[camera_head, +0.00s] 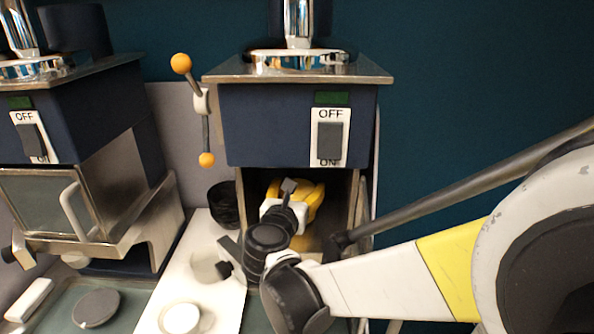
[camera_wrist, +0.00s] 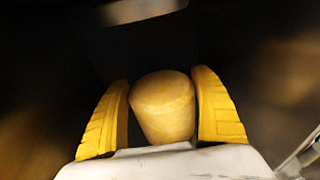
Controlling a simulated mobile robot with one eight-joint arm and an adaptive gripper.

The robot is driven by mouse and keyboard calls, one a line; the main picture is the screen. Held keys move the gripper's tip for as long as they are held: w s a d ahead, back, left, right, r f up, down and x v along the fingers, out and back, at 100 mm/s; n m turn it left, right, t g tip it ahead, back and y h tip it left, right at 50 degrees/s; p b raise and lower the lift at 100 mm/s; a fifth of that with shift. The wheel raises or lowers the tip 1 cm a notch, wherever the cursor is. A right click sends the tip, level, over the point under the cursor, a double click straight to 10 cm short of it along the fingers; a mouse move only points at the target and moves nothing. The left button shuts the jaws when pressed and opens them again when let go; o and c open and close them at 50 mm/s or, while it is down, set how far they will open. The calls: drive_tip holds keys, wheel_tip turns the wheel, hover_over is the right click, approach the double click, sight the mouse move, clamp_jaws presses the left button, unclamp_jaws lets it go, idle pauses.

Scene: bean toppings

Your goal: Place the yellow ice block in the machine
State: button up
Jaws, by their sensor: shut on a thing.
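The yellow ice block (camera_wrist: 163,108) is a rounded yellow cylinder between the two ribbed yellow fingers of my gripper (camera_wrist: 162,80) in the wrist view. My gripper is shut on it. In the head view, my gripper (camera_head: 309,200) is inside the open front compartment of the middle machine (camera_head: 265,128), below its OFF/ON switch. The block cannot be made out in the head view, hidden by my wrist and fingers. The compartment is dark, and how far the block is from its floor cannot be told.
A second machine (camera_head: 85,120) with a front door stands on the left. A lever with orange knobs (camera_head: 182,64) sticks out at the middle machine's left side. A dark stack of bowls (camera_head: 224,204) stands behind a white board (camera_head: 205,235). A grey disc (camera_head: 96,307) lies front left.

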drive_tip(key=shift+w+f, duration=0.2)
drive_tip(key=shift+f, duration=0.1)
drive_tip(key=o, duration=1.4)
drive_tip(key=shift+f, duration=0.1)
drive_tip(key=shift+o, duration=0.2)
drive_tip(key=shift+s+a+r, duration=0.1)
drive_tip(key=shift+s+r, duration=0.15)
drive_tip(key=v, duration=1.1)
drive_tip(key=shift+s+p, duration=0.3)
drive_tip(key=shift+p, duration=0.1)
